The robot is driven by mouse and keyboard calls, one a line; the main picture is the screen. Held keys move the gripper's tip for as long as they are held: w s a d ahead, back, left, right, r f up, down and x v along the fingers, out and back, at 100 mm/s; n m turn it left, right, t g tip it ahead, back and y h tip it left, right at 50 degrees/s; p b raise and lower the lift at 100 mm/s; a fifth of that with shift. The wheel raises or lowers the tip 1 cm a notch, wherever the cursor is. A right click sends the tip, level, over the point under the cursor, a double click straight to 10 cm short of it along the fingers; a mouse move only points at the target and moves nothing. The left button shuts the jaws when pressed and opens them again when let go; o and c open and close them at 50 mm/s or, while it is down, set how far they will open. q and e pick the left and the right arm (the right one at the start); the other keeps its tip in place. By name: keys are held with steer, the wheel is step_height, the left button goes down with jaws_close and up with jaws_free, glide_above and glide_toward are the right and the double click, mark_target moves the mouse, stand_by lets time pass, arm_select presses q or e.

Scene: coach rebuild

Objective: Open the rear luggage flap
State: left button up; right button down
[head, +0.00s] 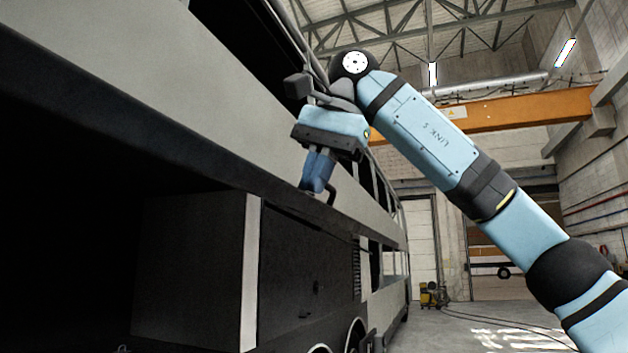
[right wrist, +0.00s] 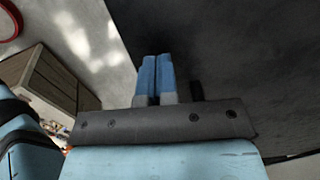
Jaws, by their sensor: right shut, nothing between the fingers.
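The coach's pale grey side (head: 190,115) with its dark lower edge strip runs from the upper left toward the back right. Below it, at the left, a luggage bay (head: 70,230) stands open and dark inside. I cannot tell from the picture which panel is the rear flap. My right gripper (head: 318,186) points down at the dark strip, its blue fingers closed together and empty. A small dark handle (head: 331,196) shows just right of the fingertips. In the right wrist view, the shut fingers (right wrist: 157,60) are before a dark panel (right wrist: 240,60); contact is unclear. My left gripper is not shown.
A white post (head: 250,272) borders the open bay. Right of it are a closed dark panel (head: 300,265) and wheels.

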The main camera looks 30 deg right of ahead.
steer(key=shift+a+f, duration=0.15)
steer(key=shift+f, duration=0.15)
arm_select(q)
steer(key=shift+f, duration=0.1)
arm_select(e)
steer(key=shift+f, duration=0.1)
arm_select(q)
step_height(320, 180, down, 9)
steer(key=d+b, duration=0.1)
steer(key=b, duration=1)
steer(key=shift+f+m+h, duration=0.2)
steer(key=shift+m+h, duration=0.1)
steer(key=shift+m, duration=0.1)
arm_select(e)
steer(key=w+a+f+t+y, duration=0.1)
steer(key=w+a+f, duration=0.1)
steer(key=f, duration=0.5)
steer(key=w+a+f+t+y, duration=0.1)
steer(key=w+a+f, duration=0.1)
steer(key=f, duration=0.6)
steer(key=shift+w+a+t+y, duration=0.3)
steer(key=shift+w+a+t, duration=0.1)
steer(key=shift+w, duration=0.5)
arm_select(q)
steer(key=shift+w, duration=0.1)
arm_select(e)
steer(key=shift+r, duration=0.1)
